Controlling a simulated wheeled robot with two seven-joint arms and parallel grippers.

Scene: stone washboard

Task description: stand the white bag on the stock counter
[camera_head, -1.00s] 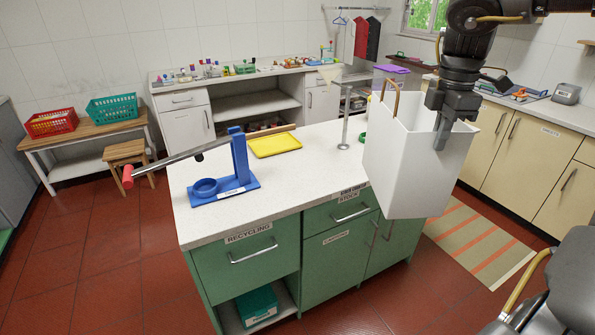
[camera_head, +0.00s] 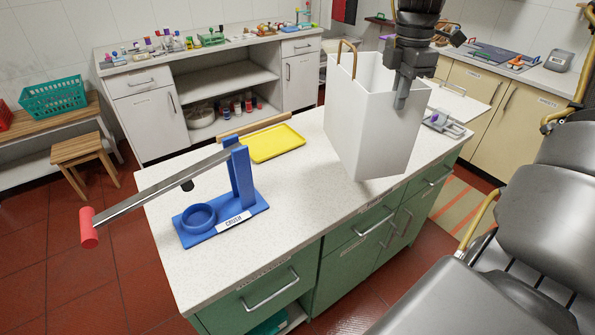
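The white bag (camera_head: 362,125) is upright and open at the top, with a tan handle (camera_head: 347,58) standing up at its far left rim. My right gripper (camera_head: 400,93) comes down from above and is shut on the bag's right-hand wall near the rim. The bag is over the right part of the speckled white top (camera_head: 290,185) of the green island counter. I cannot tell whether its bottom touches the top. The counter's front labels are too blurred to read now. My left gripper is not in view.
A blue can crusher (camera_head: 222,205) with a long red-tipped lever (camera_head: 140,197) stands on the island's left part. A yellow tray (camera_head: 273,144) lies behind it. A metal clip-like item (camera_head: 442,122) is right of the bag. A cluttered white counter (camera_head: 135,80) stands at the back.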

